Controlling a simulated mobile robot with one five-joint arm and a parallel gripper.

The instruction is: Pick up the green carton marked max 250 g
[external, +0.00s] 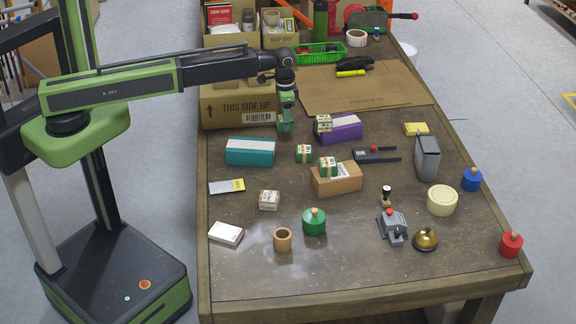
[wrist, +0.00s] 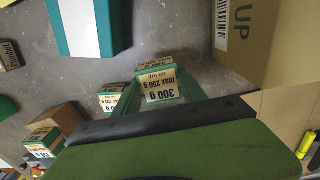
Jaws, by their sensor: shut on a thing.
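A green and white carton (wrist: 160,86) is at my gripper in the wrist view. Its label reads 300 g and max 250 g on top, upside down in the picture. My gripper (external: 286,122) is shut on this carton and hangs beside the cardboard box in the external view. The arm and fingers hide much of the carton there. Similar green cartons stand on the table (external: 304,153), on a brown box (external: 328,167) and on a purple box (external: 324,123). The label of the neighbouring carton is too small to read surely.
The THIS SIDE UP cardboard box (external: 238,105) stands close on the left. A teal box (external: 250,151) and the purple box (external: 343,130) are nearby. The front left tabletop is partly clear.

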